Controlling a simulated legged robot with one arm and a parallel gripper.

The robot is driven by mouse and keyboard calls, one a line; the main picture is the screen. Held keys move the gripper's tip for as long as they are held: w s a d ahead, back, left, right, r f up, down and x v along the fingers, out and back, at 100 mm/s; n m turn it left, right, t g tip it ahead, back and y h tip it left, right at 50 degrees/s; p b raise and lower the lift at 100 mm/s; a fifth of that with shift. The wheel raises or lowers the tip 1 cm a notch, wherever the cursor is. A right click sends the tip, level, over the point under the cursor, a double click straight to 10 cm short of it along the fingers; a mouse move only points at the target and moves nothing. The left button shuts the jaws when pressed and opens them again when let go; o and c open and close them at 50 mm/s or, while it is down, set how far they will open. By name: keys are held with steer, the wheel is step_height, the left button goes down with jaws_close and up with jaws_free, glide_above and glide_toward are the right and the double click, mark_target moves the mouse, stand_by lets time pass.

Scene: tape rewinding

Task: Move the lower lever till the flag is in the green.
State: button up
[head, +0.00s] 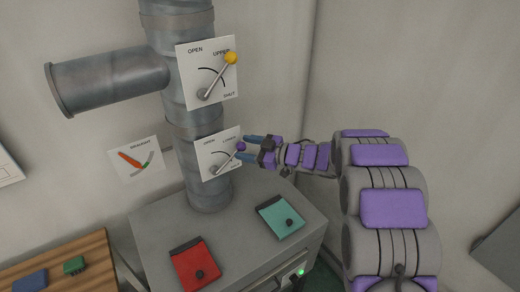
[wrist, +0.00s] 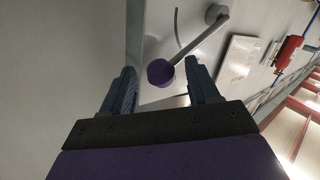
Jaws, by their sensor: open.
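The lower lever (head: 228,161) has a grey rod and a purple knob (head: 241,146). It is mounted on a white plate marked OPEN, on the grey pipe, and leans up and right. In the wrist view the purple knob (wrist: 160,72) lies between the two fingers, near their tips. My gripper (head: 248,145) is open around or just short of the knob; contact cannot be told. The flag (head: 129,160) is an orange pointer on a white gauge left of the pipe. It points up-left, away from the small green part of the scale (head: 148,163).
An upper lever with a yellow knob (head: 231,58) sits above on its own plate. Below is a grey cabinet (head: 150,222) with a red pad (head: 194,263) and a teal pad (head: 280,217). A wooden board (head: 75,250) stands at lower left.

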steer(key=p+v, duration=0.2)
steer(key=v, duration=1.5)
steer(key=shift+d, duration=0.1)
steer(key=shift+c, duration=0.3)
